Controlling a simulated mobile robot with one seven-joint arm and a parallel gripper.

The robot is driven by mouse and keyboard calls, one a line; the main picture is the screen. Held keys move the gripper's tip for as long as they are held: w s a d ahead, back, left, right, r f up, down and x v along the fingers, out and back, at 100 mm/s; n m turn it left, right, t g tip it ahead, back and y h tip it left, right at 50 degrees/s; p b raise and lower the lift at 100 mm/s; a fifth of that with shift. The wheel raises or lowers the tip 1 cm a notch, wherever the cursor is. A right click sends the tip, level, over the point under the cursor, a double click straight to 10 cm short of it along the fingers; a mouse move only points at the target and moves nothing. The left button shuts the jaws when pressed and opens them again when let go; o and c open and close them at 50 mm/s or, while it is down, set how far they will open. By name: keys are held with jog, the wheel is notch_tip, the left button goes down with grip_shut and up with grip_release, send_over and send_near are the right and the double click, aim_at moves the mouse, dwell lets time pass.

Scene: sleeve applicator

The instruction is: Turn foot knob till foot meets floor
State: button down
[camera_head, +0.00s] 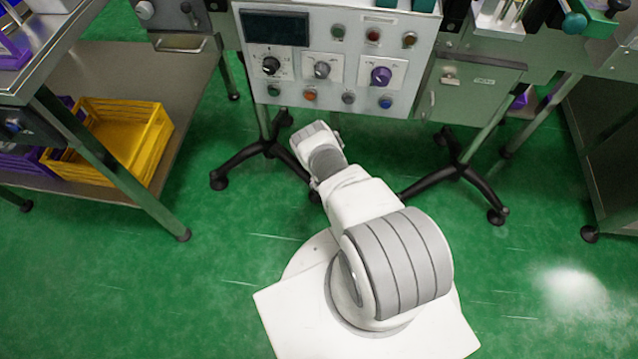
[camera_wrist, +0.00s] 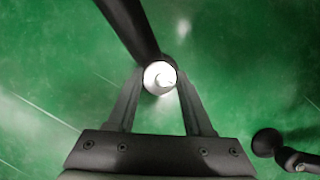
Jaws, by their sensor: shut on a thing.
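In the wrist view my gripper (camera_wrist: 159,84) is shut on a round, pale metallic foot knob (camera_wrist: 160,76), with one finger on each side of it. The knob sits at the end of a dark leg (camera_wrist: 130,25) that comes in from the top of the picture. The foot below the knob is hidden, so I cannot tell whether it touches the green floor (camera_wrist: 235,70). In the head view my arm reaches toward the stand's black left legs (camera_head: 258,150), and its own links hide the gripper and the gripped knob.
The grey control panel (camera_head: 340,60) hangs above the legs. A second black leg set (camera_head: 460,165) stands at the right. Another dark foot (camera_wrist: 268,142) shows low right in the wrist view. A bench with a yellow crate (camera_head: 155,150) is at the left. The near floor is clear.

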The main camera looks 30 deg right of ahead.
jog(key=shift+c, duration=1.5)
grip_release()
jog(key=d+p+v, duration=0.1)
jog(key=p+v, duration=0.9)
jog(key=v, duration=0.7)
jog(key=shift+a+r, duration=0.25)
jog(key=shift+a, duration=0.2)
jog(key=shift+s, duration=0.1)
